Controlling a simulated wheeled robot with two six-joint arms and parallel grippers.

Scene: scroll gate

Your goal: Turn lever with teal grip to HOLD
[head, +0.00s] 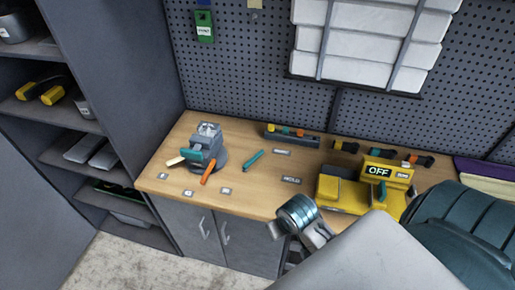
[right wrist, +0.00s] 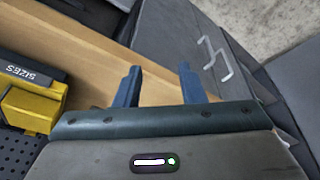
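A grey vise-like device (head: 207,137) stands on the left part of the wooden bench. A teal grip (head: 253,159) points up and right beside it; whether it joins the device is unclear. A cream grip (head: 175,161) and an orange grip (head: 207,179) stick out from the device's front. Small labels lie around it, including one (head: 291,180) too small to read surely. My right gripper (right wrist: 157,84) is open and empty near the bench's front edge, well right of the teal grip. My left gripper is not in view.
A yellow machine with an OFF display (head: 379,171) stands on the bench's right. Cabinet doors with handles (head: 224,233) are below. Shelves (head: 50,104) stand left. The bench between device and machine is mostly clear.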

